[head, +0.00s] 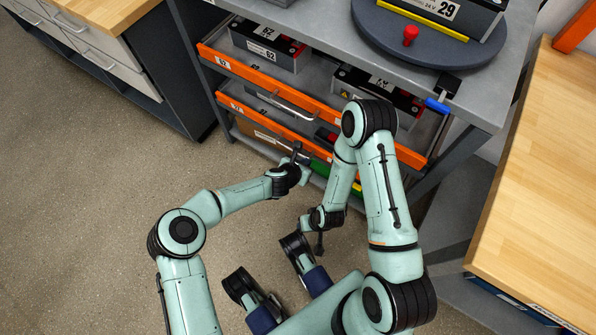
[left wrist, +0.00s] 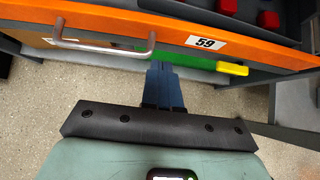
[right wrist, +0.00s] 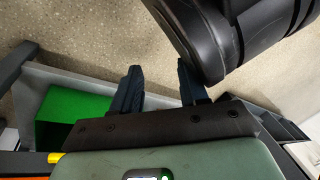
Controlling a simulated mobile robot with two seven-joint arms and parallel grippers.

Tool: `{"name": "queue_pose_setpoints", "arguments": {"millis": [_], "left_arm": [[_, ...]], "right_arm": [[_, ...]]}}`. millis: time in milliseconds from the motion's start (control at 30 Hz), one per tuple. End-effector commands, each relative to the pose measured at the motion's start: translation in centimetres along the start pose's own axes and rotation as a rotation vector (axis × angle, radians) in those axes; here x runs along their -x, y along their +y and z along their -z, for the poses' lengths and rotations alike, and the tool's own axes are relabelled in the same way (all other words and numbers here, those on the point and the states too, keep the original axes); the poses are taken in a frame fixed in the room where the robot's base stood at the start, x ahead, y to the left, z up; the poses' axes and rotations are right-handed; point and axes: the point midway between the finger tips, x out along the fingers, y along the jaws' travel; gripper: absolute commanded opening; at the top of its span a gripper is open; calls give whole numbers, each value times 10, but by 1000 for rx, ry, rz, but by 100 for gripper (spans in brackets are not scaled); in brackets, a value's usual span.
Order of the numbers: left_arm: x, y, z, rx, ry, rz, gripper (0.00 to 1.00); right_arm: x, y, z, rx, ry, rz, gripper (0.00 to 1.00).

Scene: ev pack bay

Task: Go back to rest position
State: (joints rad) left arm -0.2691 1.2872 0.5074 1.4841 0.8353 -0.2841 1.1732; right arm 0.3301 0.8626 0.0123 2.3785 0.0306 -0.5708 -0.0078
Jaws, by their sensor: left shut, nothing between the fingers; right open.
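My left gripper (head: 299,154) is in front of the orange-fronted drawers in the head view. In the left wrist view its fingers (left wrist: 163,85) are together with nothing between them, just short of the drawer front (left wrist: 120,35) labelled 59 and its metal handle (left wrist: 100,48). My right gripper (head: 319,243) hangs low beside the drawer unit, under my bent right arm, which partly hides the drawers. In the right wrist view its two fingers (right wrist: 161,85) are apart and empty. A black rounded arm part of mine is close to the right fingertips.
The upper orange drawer (head: 290,82) stands out with battery modules (head: 266,46) in it. A green box (right wrist: 72,118) is low by the unit. A turntable (head: 425,38) sits on the grey bench. A wooden bench (head: 540,180) stands right; open floor (head: 80,190) lies left.

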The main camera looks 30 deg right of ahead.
Motion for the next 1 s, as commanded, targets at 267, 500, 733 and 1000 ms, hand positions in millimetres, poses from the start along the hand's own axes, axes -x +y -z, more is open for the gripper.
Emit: {"name": "queue_pose_setpoints", "arguments": {"millis": [267,500,733,1000], "left_arm": [[59,2,-1,0,2,-4,0],[74,1,0,1,2,-2,0],[74,2,2,-5,4,-4,0],[106,39,108,-419,165,-53,0]], "right_arm": [[26,-21,13,20,44,34,43],[29,-21,3,22,15,34,43],[29,-21,3,21,14,34,43],[29,-21,3,21,14,34,43]]}}
